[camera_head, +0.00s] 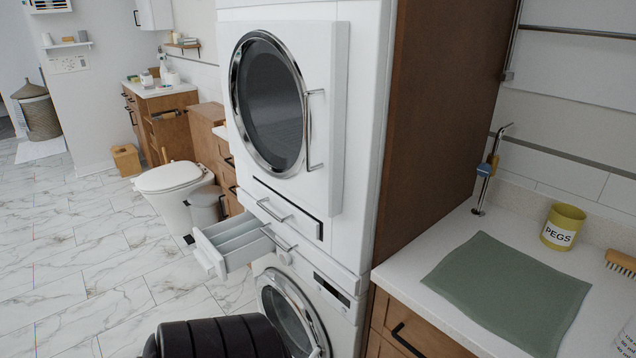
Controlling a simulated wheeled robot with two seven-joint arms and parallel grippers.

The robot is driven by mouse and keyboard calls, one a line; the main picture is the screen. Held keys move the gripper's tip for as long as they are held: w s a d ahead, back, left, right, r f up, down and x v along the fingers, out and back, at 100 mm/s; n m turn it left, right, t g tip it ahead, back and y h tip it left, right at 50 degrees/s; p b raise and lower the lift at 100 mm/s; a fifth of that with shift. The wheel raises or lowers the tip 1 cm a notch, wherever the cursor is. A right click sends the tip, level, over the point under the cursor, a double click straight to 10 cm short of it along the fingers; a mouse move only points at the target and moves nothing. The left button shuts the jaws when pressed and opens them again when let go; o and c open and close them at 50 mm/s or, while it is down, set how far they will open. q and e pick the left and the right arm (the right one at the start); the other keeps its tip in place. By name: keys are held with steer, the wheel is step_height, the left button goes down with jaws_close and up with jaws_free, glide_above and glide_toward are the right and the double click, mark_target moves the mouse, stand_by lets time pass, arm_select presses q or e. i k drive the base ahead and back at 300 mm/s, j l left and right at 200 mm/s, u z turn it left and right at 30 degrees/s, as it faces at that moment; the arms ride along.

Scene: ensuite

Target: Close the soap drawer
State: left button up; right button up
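The soap drawer (209,256) is a white compartmented tray in the stacked laundry machines, between the upper dryer (336,130) and the lower washer (318,312). It stands pulled out to the left, so its inner dividers show. Neither of my grippers shows in the head view. A black ribbed shape at the bottom edge appears to be part of my own body, in front of the washer.
A counter (420,277) on the right holds a green cloth (508,290), a yellow pegs pot (563,227) and a brush (621,262). A toilet (172,185) and bin (206,206) stand behind the drawer. The marble floor (90,270) at left is clear.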

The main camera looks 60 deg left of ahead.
mark_target(225, 246)
steer(key=u, duration=2.85)
